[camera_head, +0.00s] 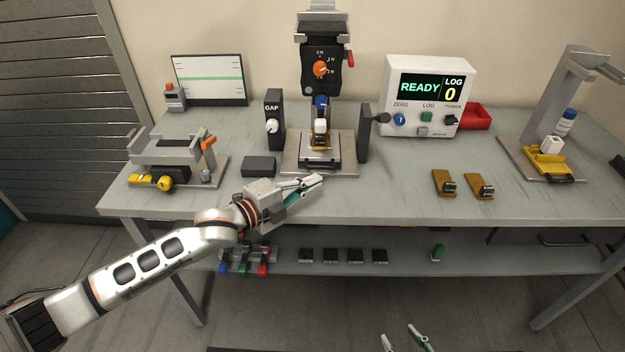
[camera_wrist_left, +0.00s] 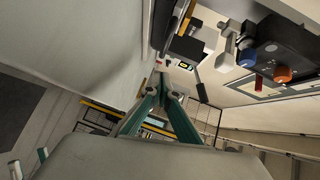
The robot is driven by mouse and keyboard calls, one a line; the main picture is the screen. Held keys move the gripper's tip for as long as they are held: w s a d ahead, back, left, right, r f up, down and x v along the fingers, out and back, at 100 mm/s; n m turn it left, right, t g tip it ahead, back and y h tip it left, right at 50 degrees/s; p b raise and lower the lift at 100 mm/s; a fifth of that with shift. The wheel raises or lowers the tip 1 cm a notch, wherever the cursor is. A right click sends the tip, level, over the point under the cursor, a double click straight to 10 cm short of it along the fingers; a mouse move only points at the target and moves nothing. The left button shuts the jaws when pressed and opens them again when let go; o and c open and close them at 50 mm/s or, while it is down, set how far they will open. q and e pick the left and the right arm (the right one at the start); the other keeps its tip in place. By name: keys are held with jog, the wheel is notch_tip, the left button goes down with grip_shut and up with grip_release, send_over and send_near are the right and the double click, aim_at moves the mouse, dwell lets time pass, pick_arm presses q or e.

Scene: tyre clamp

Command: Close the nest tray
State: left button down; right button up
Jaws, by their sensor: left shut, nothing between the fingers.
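The clamp station (camera_head: 321,70) stands at the middle back of the bench, with an orange knob and a blue part above a white piece. At its foot, on a grey base plate (camera_head: 292,160), a low dark tray with a front handle (camera_head: 319,164) shows; I take it for the nest tray. How far it is pulled out I cannot tell. My left gripper (camera_head: 314,183) is shut and empty, just in front of the plate's front edge. Its teal fingers also show in the left wrist view (camera_wrist_left: 163,88). My right gripper (camera_head: 404,340) is open and empty at the bottom edge, below the bench.
A GAP post (camera_head: 273,120) and a dark block (camera_head: 259,166) stand left of the tray, a dark post (camera_head: 364,133) right. A grey fixture (camera_head: 165,150) is far left. Two brown pieces (camera_head: 444,183) lie right. A READY box (camera_head: 428,95) stands behind.

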pick_arm(q)
jog(key=v, duration=1)
jog(key=shift+b, duration=0.4)
